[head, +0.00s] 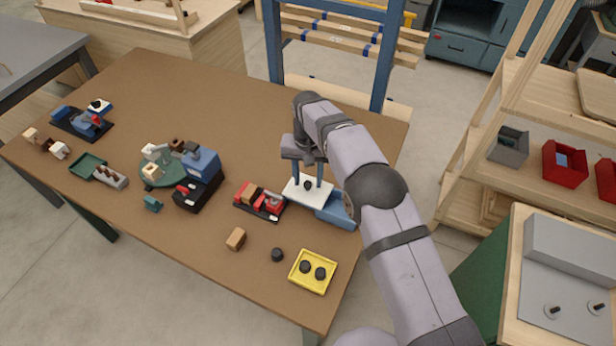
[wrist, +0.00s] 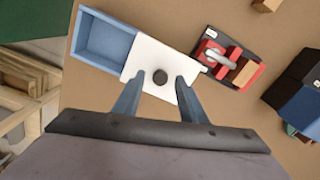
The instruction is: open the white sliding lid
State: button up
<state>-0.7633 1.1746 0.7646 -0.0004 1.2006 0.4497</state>
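The white sliding lid (wrist: 150,55) has a dark round knob (wrist: 160,77) on top. The lid also shows in the head view (head: 296,187). It covers the right part of a blue box (wrist: 88,50) in the wrist view, and the left part of the box is uncovered and looks empty inside. The blue box also shows in the head view (head: 337,210). My gripper (wrist: 159,77) is over the lid, its two blue fingers apart, one on each side of the knob, with visible gaps. It also shows in the head view (head: 308,173).
A red and black toy vise-like piece (head: 260,201) lies close beside the lid. A yellow tray (head: 312,272) with dark round pieces, a black piece (head: 277,255) and a wooden block (head: 235,239) are nearer the front. A green round stand (head: 162,170) is further left.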

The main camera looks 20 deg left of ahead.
aim_at(310, 183)
jog(key=shift+r, duration=0.1)
jog(key=shift+r+b, duration=1)
jog(key=shift+r, duration=2.55)
jog(key=shift+w+d+r, duration=0.1)
jog(key=shift+w+d, duration=0.1)
jog(key=shift+d, duration=0.05)
jog(key=s+d+r+m, duration=0.1)
jog(key=d+r, duration=0.1)
jog(key=d, duration=1)
jog(key=s+d+r+m, duration=0.1)
jog(key=d, duration=1.2)
jog(key=s+d+f, duration=0.2)
jog(key=s+d, duration=0.5)
jog(key=s, duration=0.2)
jog(key=s+d+f+m, duration=0.1)
jog(key=s+d+f, duration=0.1)
jog(key=s+d, duration=0.6)
jog(key=shift+s+m, duration=0.3)
jog(key=shift+s, duration=0.45)
